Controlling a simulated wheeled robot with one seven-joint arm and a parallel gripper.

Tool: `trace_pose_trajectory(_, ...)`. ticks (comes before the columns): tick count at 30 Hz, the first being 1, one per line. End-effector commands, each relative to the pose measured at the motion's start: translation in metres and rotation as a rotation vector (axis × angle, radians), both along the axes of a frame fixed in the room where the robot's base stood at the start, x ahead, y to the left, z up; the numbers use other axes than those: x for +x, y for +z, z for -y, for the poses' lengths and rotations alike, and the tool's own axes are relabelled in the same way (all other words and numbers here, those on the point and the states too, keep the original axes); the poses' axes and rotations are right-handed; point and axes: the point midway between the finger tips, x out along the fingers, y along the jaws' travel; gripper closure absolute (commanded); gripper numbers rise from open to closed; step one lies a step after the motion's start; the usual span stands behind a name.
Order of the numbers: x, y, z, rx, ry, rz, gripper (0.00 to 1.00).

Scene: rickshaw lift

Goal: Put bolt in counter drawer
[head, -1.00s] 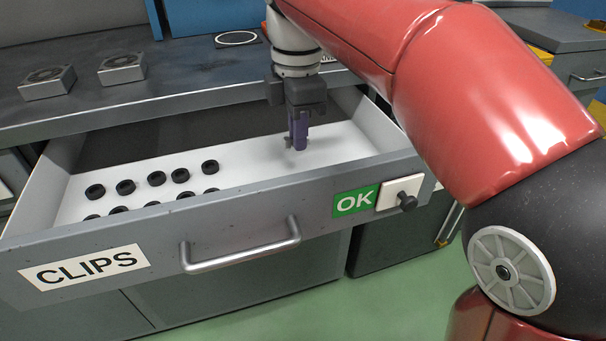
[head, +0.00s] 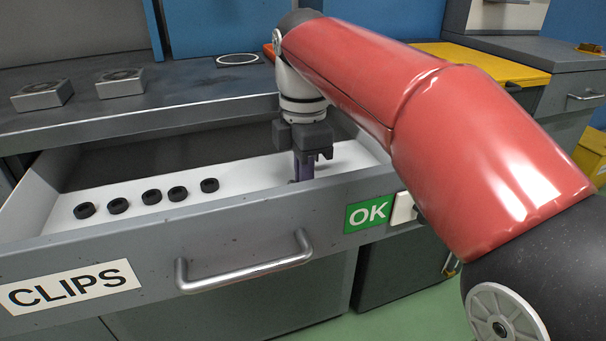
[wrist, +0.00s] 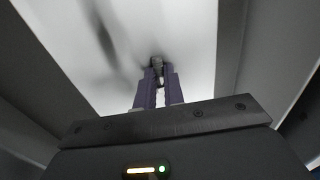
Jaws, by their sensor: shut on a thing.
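The counter drawer (head: 240,222) is pulled open, with a CLIPS label, an OK label and a bar handle on its front. My gripper (head: 303,174) points down inside its right half, with the purple fingertips partly hidden by the drawer front. In the wrist view, the purple fingers (wrist: 158,85) are shut on a small dark grey piece, the bolt (wrist: 157,63), over the white drawer floor. The bolt does not show in the head view. I cannot tell whether it touches the floor.
Several black rings (head: 151,196) stand on the drawer floor at the left. Two grey metal blocks (head: 121,83) and a white ring mark (head: 238,59) are on the counter above. The drawer's side walls and front rim surround my gripper. A yellow-topped cabinet (head: 480,62) is behind right.

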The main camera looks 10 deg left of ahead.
Motion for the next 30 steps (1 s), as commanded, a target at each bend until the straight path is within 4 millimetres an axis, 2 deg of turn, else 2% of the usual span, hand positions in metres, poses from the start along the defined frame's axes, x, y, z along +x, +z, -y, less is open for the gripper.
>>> trace_pose_trajectory(1,0.0,-0.003,0.0,-0.001,0.0,-0.001,1.0)
trace_pose_trajectory(2,0.0,-0.002,0.0,0.0,0.0,0.0,0.87)
trace_pose_trajectory(6,0.0,-0.002,0.0,0.0,0.0,0.0,0.69)
trace_pose_trajectory(17,0.0,0.004,0.0,0.001,0.0,0.001,0.68)
trace_pose_trajectory(20,0.001,0.016,0.0,0.001,-0.001,0.002,0.68)
trace_pose_trajectory(30,0.001,0.089,0.0,0.001,-0.002,0.002,0.68)
